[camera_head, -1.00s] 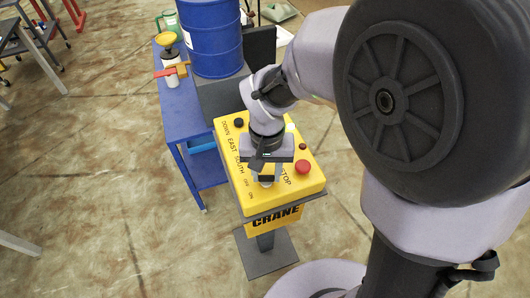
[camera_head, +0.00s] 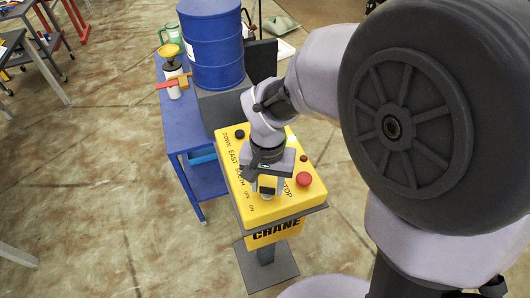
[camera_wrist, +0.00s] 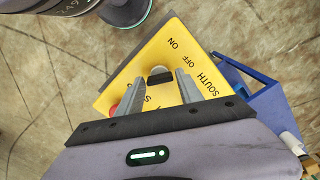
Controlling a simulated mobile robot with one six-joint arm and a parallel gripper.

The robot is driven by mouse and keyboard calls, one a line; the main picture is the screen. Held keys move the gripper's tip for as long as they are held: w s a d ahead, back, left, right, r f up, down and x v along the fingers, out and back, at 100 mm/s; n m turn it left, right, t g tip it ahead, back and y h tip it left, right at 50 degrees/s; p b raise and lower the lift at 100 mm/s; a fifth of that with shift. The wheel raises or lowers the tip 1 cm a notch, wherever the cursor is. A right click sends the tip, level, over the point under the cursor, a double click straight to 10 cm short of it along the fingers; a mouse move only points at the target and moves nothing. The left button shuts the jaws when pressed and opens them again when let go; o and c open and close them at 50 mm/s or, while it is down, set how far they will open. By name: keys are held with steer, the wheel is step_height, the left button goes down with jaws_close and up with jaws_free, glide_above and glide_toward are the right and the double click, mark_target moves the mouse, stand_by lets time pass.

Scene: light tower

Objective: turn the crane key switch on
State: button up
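The yellow crane control box (camera_head: 225,151) stands on a dark pedestal, with CRANE on its front. Its key switch (camera_head: 267,191) has a dark grip on a pale round base, near the front edge by the ON and OFF labels. In the wrist view the key switch (camera_wrist: 160,77) shows between the two fingers. My gripper (camera_head: 267,184) is over the front of the box, pointing down, its fingers apart on either side of the key. In the wrist view my gripper (camera_wrist: 162,84) is open, with a gap beside the key. The switch's exact angle is hard to tell.
A red stop button (camera_head: 304,179) is close to the right of my gripper. A black button (camera_head: 239,134) sits at the box's far left. Open floor lies at the left.

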mark_target(268, 188)
steer(key=shift+o, duration=0.9)
step_height(268, 188, up, 17)
steer(key=p, duration=0.6)
steer(key=shift+r, duration=0.2)
steer(key=s+d+f+t+y+b, duration=0.1)
steer(key=s+d+f+t+b, duration=0.2)
steer(key=s+b, duration=0.2)
steer(key=s+d+f+m+t+y+b, duration=0.1)
steer(key=s+d+f+t+b, duration=0.1)
steer(key=s+d+f+b, duration=0.2)
steer(key=shift+s+t+b, duration=0.4)
steer(key=shift+s+b, duration=0.4)
steer(key=shift+s, duration=0.3)
